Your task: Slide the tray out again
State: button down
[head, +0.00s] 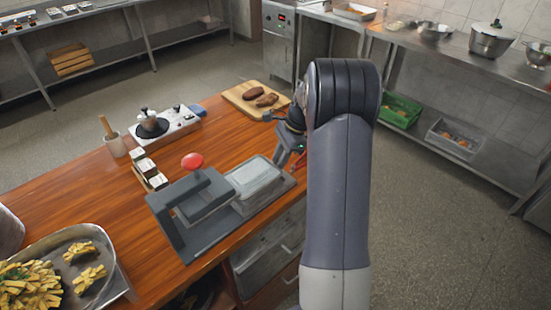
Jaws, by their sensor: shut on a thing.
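A light grey tray (258,178) lies on the dark grey base (238,218) of a press on the wooden counter. The tray sits on the right part of the base, beside the press's upright frame (178,222) and its head with a red knob (192,161). Most of the tray's top shows, clear of the head. My gripper (286,157) is at the far right end of the tray, shut on it. My arm hides part of the gripper, and the exact grip is small in view.
A wooden board (243,104) with browned patties (267,100) lies beyond my gripper. Small containers (149,172) and a burner unit (165,127) stand left of the press. A pan of fries (65,270) is at the front left. Floor right of the counter is free.

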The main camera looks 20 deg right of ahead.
jog(key=c, duration=1.2)
grip_release()
jog(key=shift+c, duration=0.2)
jog(key=b+v, duration=0.1)
jog(key=v, duration=1)
jog(key=shift+a+f, duration=0.15)
jog(key=p+x, duration=0.1)
jog(key=x, duration=0.9)
jog(key=shift+a+f, duration=0.15)
jog(key=shift+f, duration=0.15)
jog(key=shift+r, duration=0.1)
